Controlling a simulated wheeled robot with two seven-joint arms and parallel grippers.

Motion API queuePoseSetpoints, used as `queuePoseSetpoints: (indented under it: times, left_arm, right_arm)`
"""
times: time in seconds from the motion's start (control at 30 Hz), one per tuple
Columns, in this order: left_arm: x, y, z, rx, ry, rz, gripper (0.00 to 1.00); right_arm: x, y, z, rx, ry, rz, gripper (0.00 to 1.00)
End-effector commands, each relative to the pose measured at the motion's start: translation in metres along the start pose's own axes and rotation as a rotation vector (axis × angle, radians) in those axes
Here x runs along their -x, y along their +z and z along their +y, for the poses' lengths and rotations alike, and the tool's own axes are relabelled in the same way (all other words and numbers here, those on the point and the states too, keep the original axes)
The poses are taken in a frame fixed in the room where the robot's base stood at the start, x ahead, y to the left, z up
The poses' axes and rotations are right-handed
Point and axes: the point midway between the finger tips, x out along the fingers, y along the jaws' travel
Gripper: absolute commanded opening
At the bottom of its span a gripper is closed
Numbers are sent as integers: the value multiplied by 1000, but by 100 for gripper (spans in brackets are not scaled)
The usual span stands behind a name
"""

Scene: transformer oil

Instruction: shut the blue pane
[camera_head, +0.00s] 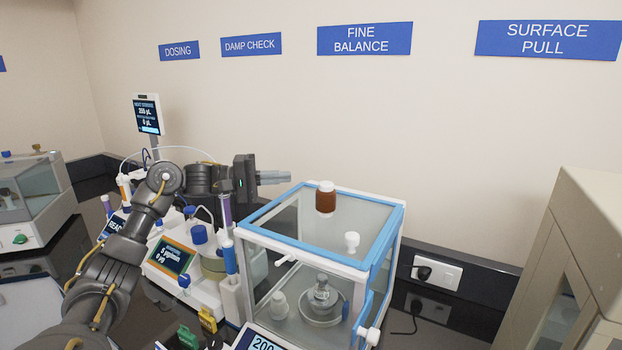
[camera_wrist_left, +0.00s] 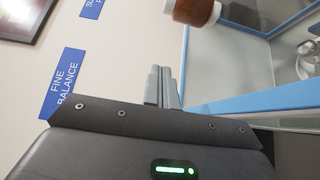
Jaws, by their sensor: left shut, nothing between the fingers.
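The balance case (camera_head: 247,290) has clear glass walls, and a blue-framed pane (camera_head: 383,240) shows across its top. A white knob (camera_head: 352,241) stands on that pane. More blue framing runs down the right front edge, by a white handle (camera_head: 369,335). I cannot tell how far any pane is open. My left gripper (camera_head: 285,177) is shut and empty, above and behind the case's back left corner, apart from the pane. In the wrist view its fingers (camera_wrist_left: 162,88) are together, with blue framing (camera_wrist_left: 270,99) to their right. My right gripper is not in view.
A brown jar (camera_head: 325,200) with a white lid appears on the case's top. A dosing device (camera_head: 185,265) with bottles stands left of the case. A beige cabinet (camera_head: 560,260) is at right. A wall socket (camera_head: 437,272) is behind.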

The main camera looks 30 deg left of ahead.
Motion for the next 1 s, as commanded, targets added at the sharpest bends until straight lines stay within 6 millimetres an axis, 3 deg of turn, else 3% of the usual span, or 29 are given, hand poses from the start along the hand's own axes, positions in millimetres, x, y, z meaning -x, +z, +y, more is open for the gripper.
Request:
queuePoseSetpoints:
  times: [0.17,0.33,0.57,0.8,1.0]
  left_arm:
    - [-17,0,4,2,0,0,0]
    - [-51,1,7,3,2,0,0]
    - [-100,0,6,4,1,2,0]
    - [-85,27,2,1,-3,4,0]
    - [-82,36,1,1,0,5,0]
  right_arm:
    - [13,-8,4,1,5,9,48]
    - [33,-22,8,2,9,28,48]
    - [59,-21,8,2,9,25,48]
    - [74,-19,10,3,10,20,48]
    - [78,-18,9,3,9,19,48]
